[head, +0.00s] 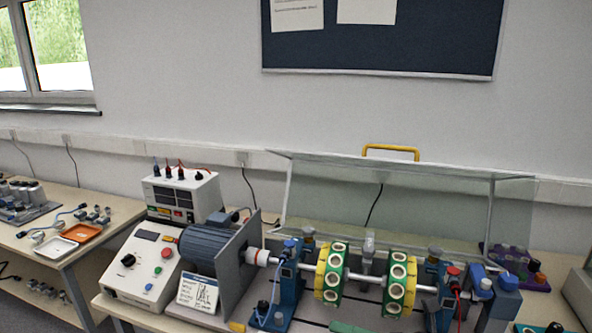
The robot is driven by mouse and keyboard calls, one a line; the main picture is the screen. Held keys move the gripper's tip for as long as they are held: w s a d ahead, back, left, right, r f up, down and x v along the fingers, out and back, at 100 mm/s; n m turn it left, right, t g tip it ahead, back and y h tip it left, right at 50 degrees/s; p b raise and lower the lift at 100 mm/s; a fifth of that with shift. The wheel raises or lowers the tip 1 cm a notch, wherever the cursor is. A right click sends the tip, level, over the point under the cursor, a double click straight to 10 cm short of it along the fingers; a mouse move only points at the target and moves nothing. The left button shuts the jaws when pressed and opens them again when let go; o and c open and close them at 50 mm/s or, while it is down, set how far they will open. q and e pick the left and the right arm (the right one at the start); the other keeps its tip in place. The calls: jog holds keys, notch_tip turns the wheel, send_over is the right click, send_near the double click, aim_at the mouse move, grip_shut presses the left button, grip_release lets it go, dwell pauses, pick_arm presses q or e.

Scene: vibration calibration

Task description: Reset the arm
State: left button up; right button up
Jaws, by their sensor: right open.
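My right gripper (494,282) seems to be the blue, white and dark shape low at the right, by the right end of the rig; it blends with the parts there and its fingers look apart and empty. I cannot tell whether it touches the rig. My left gripper is out of the picture. The rotor rig has a steel shaft (365,278) with two yellow-green discs (332,272) (399,285) with white-rimmed holes. Blue bearing stands (287,285) (445,297) hold the shaft. A blue-grey motor (205,249) is at its left.
A clear guard with a yellow handle (391,152) stands raised behind the rotor. A control box (140,262) and a power supply (183,195) are at the left. A side table (60,255) holds orange and white trays. A purple rack (518,264) stands at the right.

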jog(key=s+d+f+m+t+h, duration=0.2)
jog(key=f+m+t+h, duration=0.4)
jog(key=m, duration=0.7)
jog(key=s+d+f+m+t+h, duration=0.2)
jog(key=f+m+t+h, duration=0.25)
jog(key=f+m, duration=0.65)
jog(key=s+d+f+m+g+h, duration=0.2)
jog(key=s+f+m+g, duration=0.1)
jog(key=s+f+m, duration=0.3)
jog(key=s+d+f+m+g+h, duration=0.1)
jog(key=s+f+m+g+h, duration=0.2)
jog(key=s+f+m, duration=0.3)
jog(key=s+m+g, duration=0.1)
jog(key=s+m, duration=0.1)
jog(key=s, duration=0.2)
jog(key=shift+d+f+h, duration=0.3)
jog(key=shift+d+h, duration=0.05)
jog(key=shift+d, duration=0.05)
jog(key=shift+c, duration=0.2)
